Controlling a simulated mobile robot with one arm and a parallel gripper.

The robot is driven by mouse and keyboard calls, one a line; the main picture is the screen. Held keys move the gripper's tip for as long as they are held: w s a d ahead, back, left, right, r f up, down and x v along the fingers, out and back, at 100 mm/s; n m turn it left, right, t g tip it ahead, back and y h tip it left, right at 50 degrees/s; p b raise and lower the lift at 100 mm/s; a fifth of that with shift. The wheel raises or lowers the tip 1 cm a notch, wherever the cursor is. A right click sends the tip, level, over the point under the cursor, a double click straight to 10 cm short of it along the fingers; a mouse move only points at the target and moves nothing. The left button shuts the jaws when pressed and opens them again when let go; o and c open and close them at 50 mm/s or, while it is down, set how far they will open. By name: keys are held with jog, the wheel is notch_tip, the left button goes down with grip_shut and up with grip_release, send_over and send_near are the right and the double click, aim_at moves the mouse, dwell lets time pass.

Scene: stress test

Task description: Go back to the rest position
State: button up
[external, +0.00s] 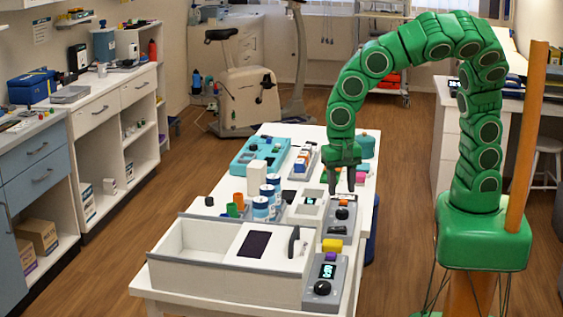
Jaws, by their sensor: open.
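My green arm rises from its base at the right, arches over the white table (165,296) and reaches down to it. My gripper (341,188) points downward with its dark fingers apart. It is open and I see nothing between the fingers. It hangs above a grey device with a black knob (342,214) near the table's right side. Whether the fingertips touch anything below is too small to tell.
Blue-white cans (261,208) and a teal tray (244,160) stand farther back. An orange post (526,140) stands beside my arm.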

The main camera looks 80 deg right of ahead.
jog(key=shift+r, duration=0.6)
jog(key=shift+d, duration=0.1)
jog(key=s+d+r+n+h, duration=0.1)
jog(key=s+d+r+n, duration=0.2)
jog(key=s+d+n, duration=0.55)
jog(key=s+d+r+n, duration=0.2)
jog(key=s+d, duration=0.4)
jog(key=d, duration=0.8)
jog(key=s+d+r+n+g+y, duration=0.1)
jog(key=s+r+n, duration=0.1)
jog(key=s, duration=0.7)
jog(key=shift+s, duration=0.15)
jog(key=shift+r, duration=0.15)
dwell(0.4)
